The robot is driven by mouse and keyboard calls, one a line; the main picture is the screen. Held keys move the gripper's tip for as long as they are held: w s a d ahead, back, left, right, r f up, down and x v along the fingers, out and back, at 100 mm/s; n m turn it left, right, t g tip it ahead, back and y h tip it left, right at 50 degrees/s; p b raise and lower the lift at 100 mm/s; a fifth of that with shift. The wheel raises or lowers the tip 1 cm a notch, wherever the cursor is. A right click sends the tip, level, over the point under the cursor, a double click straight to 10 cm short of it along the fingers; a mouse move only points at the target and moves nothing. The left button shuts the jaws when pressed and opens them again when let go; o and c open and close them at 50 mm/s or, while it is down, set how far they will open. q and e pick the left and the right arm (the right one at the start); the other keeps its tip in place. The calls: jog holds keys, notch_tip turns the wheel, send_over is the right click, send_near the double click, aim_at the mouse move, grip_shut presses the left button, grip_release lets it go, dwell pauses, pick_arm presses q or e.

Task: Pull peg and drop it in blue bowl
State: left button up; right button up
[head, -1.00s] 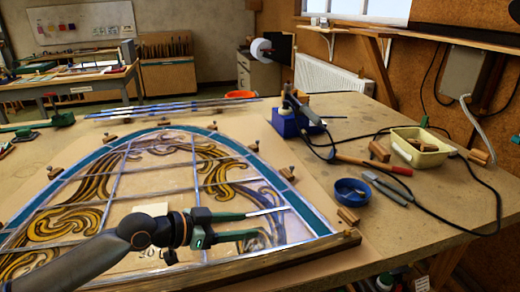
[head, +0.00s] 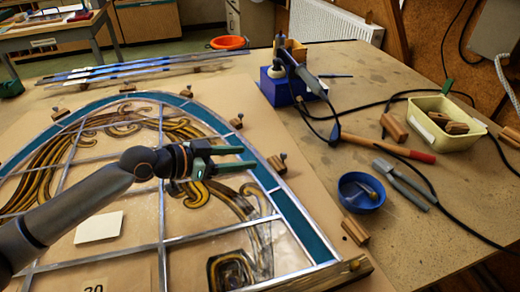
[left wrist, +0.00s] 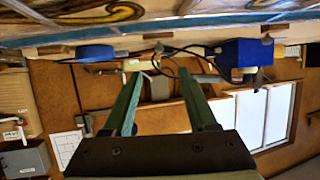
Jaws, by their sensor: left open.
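The leaded panel (head: 120,165) lies on the bench, with small wooden pegs around its blue border. One peg (head: 277,163) stands at the panel's right edge, just right of my left gripper (head: 250,158) in the head view. Another peg (head: 237,122) is farther up the edge, and a wooden block (head: 355,231) sits at the lower right. My left gripper is open and empty above the panel, its fingers pointing right. The blue bowl (head: 361,192) stands right of the panel with something small inside. It also shows in the left wrist view (left wrist: 95,52). My right gripper is out of view.
A blue soldering stand (head: 283,90), a hammer (head: 385,147), pliers (head: 402,184) and black cables lie on the right. A cream tray (head: 455,137) holds wooden pieces. A wooden bar (head: 310,280) edges the panel's front.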

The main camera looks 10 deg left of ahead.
aim_at(284, 154)
pick_arm(q)
jog(key=x, duration=1.1)
jog(key=shift+d+f+p, duration=0.1)
jog(key=shift+p, duration=0.2)
jog(key=shift+c, duration=0.2)
grip_shut()
dwell(0.3)
dwell(0.5)
dwell(0.5)
